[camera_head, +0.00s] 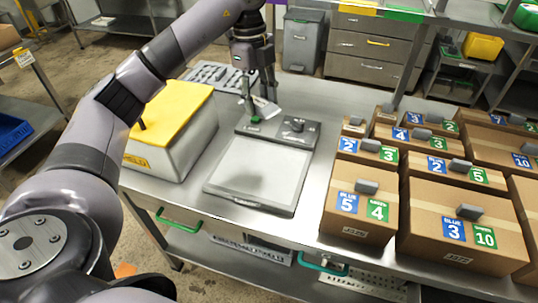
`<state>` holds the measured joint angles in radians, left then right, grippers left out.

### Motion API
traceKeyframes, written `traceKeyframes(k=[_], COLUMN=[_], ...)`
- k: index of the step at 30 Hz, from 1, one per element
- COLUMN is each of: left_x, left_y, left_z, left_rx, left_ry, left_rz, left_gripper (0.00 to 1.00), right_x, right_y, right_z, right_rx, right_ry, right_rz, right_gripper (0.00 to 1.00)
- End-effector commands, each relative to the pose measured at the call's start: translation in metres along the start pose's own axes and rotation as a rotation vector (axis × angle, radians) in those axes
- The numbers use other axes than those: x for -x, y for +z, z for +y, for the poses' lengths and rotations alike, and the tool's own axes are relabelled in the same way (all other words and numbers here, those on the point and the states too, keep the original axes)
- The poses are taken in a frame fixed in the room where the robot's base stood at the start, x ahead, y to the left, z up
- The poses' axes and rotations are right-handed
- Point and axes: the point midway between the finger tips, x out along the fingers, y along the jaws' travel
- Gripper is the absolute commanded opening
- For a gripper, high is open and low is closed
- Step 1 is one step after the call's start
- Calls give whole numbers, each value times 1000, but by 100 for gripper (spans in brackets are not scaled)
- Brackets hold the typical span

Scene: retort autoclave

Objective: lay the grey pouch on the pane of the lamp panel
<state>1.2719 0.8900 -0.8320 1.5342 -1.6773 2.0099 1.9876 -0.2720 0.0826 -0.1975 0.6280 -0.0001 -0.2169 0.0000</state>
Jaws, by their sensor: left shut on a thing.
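My left gripper (259,107) comes down from the top at the back of the steel table, behind the lamp panel. It is shut on the grey pouch (271,108), a pale, thin, flat piece partly hidden by the fingers. The lamp panel lies flat on the table, with a dark control strip and knob (297,125) along its back. The pouch is held above and behind the control strip, off the pane. My right gripper is out of view.
A grey bin with a yellow lid (172,118) stands left of the panel. Several cardboard boxes with blue and green number labels (361,200) fill the table's right side. A grey slotted rack (210,73) lies at the back left. The table's front edge is close to the panel.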

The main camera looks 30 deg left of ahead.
Motion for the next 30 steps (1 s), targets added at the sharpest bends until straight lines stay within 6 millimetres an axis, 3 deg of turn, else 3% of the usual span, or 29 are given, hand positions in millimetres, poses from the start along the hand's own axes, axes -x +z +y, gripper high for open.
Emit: traceKeyframes(k=[4, 7, 12, 18, 22, 30], left_x=[-33, -58, -99, -139, -150, -180], left_y=[3, 6, 12, 17, 18, 21], left_z=[1, 1, 2, 2, 0, 1], left_rx=[0, -1, 1, -1, -2, -1], left_ry=[8, 7, 8, 4, 1, 5], left_rz=[3, 3, 1, 0, 0, 0], left_gripper=[13, 13, 13, 13, 13, 13], right_x=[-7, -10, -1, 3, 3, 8], right_y=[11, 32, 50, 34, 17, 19], right_z=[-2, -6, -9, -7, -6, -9], right_rx=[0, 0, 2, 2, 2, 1], right_ry=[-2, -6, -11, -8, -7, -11], right_rz=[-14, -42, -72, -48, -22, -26], right_gripper=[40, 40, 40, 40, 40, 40])
